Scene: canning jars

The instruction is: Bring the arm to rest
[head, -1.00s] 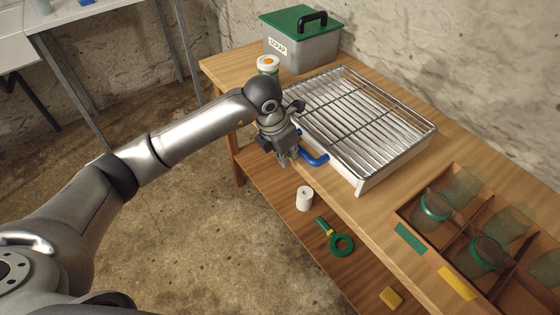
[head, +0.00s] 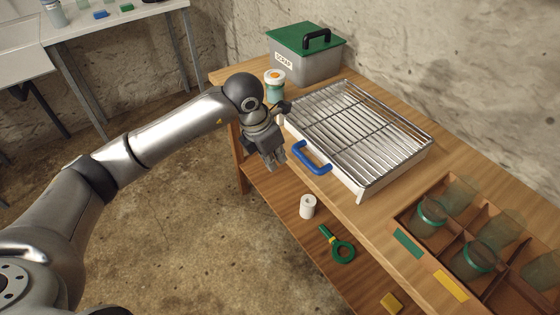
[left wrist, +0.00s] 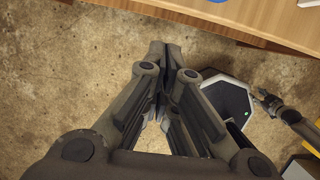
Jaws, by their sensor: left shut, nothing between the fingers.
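My left gripper (head: 274,163) is shut and empty in the head view. It hangs beside the front edge of the wooden bench, left of the blue handle (head: 311,158) and apart from it. In the left wrist view the gripper (left wrist: 172,48) points down, its fingertips together over the concrete floor. The bench edge (left wrist: 190,22) crosses the top of that view. My right gripper is not in view in the head view.
A wire rack tray (head: 360,130) with the blue handle stands on the bench. Behind are a jar (head: 275,90) and a scrap bin (head: 305,62). A divided crate (head: 408,217) holds jars at right. A lower shelf (head: 290,207) bears a white roll and green tool.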

